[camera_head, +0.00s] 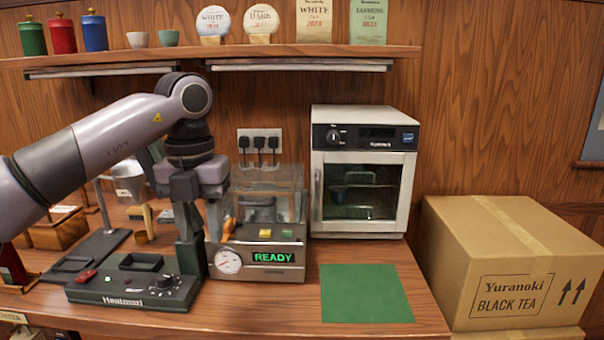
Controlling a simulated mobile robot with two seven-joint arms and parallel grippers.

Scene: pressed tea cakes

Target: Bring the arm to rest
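My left arm reaches in from the left, and its gripper (195,215) points down over the bench, between the Heatmat unit and the press machine. Its fingers overlap dark parts behind them, so I cannot tell whether they are open or hold anything. The dark green Heatmat unit (130,293) is below and left of it. The press machine (290,272), with a gauge, yellow and green buttons and a lit "READY" display, is just right of it. My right gripper is not in view.
A white oven (362,228) with a shut glass door stands behind a bare green mat (365,293). A cardboard box (510,265) is at the right. A shelf (300,51) with canisters, cups and tea packets runs above. Wooden boxes and a metal funnel stand behind the arm.

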